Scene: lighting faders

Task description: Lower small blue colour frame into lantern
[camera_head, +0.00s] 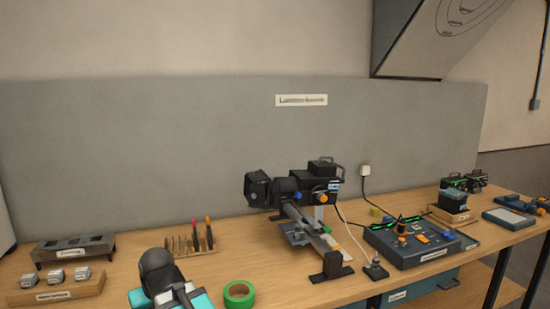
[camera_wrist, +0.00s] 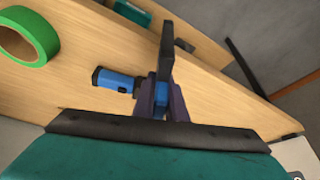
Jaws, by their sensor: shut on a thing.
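My gripper (camera_wrist: 163,100) shows in the wrist view, its dark purple fingers shut on a thin dark frame with a blue part (camera_wrist: 167,48). I take this as the small blue colour frame. It is seen nearly edge-on and stands up beyond the fingertips, so its face is hidden. The black lantern (camera_head: 295,190) sits on a stand on the bench in the head view, with blue and orange knobs on it. My fingers and the held frame do not show in the head view; only my teal arm shows at the bottom, to the left of the lantern.
A green tape roll (camera_head: 238,295) lies on the wooden bench (camera_head: 290,280). A blue cylinder with a black end (camera_wrist: 115,80) lies left of my fingers in the wrist view. A tool rack (camera_head: 190,240) stands behind my arm. A fader console (camera_head: 420,240) is right of the lantern.

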